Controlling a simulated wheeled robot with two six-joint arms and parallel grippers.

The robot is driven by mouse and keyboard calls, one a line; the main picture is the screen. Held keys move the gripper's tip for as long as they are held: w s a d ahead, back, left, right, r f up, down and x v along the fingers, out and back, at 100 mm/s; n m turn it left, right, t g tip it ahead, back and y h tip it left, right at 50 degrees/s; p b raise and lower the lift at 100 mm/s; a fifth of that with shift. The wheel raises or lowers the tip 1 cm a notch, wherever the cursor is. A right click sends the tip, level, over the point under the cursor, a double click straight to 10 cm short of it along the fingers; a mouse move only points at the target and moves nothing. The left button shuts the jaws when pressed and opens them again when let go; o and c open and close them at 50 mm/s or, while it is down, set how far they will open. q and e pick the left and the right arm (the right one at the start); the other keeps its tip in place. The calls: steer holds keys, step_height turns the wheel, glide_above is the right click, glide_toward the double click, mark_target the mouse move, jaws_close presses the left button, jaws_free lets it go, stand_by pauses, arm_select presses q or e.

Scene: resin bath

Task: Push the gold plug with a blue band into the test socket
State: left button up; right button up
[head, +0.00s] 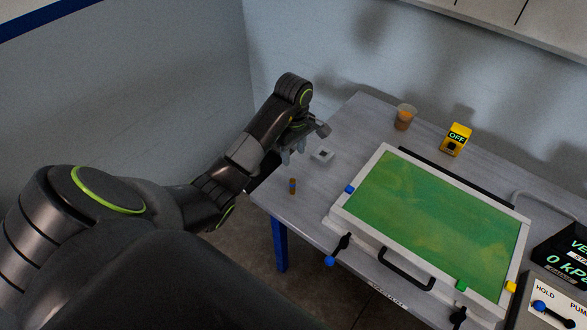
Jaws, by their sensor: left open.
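The gold plug with a blue band (292,186) stands upright on the grey table near its left front edge. The test socket appears to be the small pale square block with a dark centre (322,154), a little behind and to the right of the plug. My left gripper (294,153) is open and empty above the table's left edge, just left of the block and beyond the plug. The arm partly hides its fingers. It is apart from the plug. My right gripper is not in view.
A shallow box with a green panel (437,222) fills the middle of the table (345,125). An amber cup (404,118) and a yellow OFF box (455,140) stand behind it. A black display (568,250) and HOLD control box (550,300) are at right.

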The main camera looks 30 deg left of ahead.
mark_target(292, 180)
arm_select(q)
step_height(292, 180, down, 11)
steer(key=b, duration=1)
steer(key=shift+w+r, duration=0.1)
steer(key=shift+r, duration=0.05)
steer(key=shift+a+f+b, duration=0.25)
steer(key=shift+f+b, duration=0.45)
steer(key=shift+f, duration=0.2)
steer(key=shift+w+a+f+p, duration=0.1)
steer(key=shift+f+p, duration=0.2)
steer(key=shift+f, duration=0.95)
jaws_close()
